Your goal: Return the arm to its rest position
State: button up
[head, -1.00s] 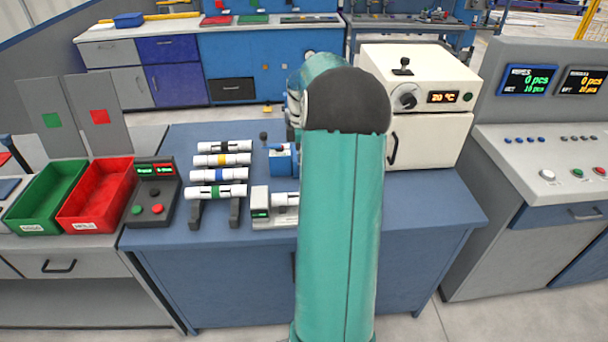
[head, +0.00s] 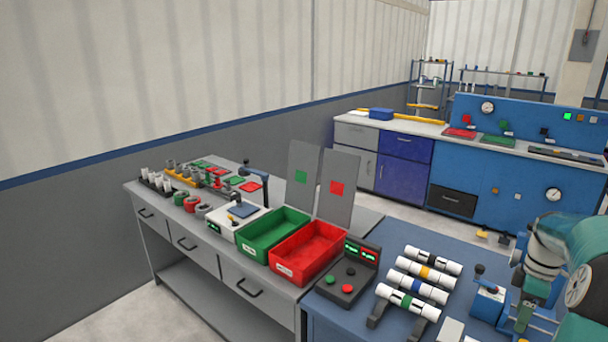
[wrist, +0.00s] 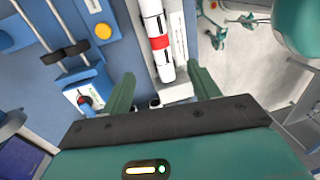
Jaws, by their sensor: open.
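My gripper (wrist: 157,92) shows in the wrist view with its two green fingers spread apart, open. A white pipe with a red band (wrist: 160,42) lies beyond and between the fingertips; I see no contact with them. In the head view my teal arm (head: 575,265) is at the right edge, and its gripper cannot be made out there. Several white pipes with coloured bands (head: 420,282) lie side by side on a dark rack on the blue table (head: 345,325).
A green bin (head: 272,234) and a red bin (head: 308,251) stand left of a button box (head: 348,275). A blue vise-like device (head: 489,300) is close to my arm. A grey bench (head: 200,255) with small parts runs along the wall.

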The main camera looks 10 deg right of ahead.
jog(key=w+a+r+m+t+h, duration=0.15)
jog(key=a+r, duration=0.35)
jog(key=a, duration=0.7)
jog(key=w+a+r+m+t+h, duration=0.15)
jog(key=a+r, duration=0.45)
jog(key=a, duration=0.7)
jog(key=s+a+m+t+y, duration=0.1)
jog(key=s+a+m, duration=0.1)
jog(key=s+a, duration=0.4)
jog(key=s+a+m+t, duration=0.2)
jog(key=s+a, duration=0.4)
jog(key=a, duration=0.5)
jog(key=shift+a+f+m+t+y, duration=0.3)
jog(key=shift+a+m+y, duration=0.1)
jog(key=shift+m, duration=0.2)
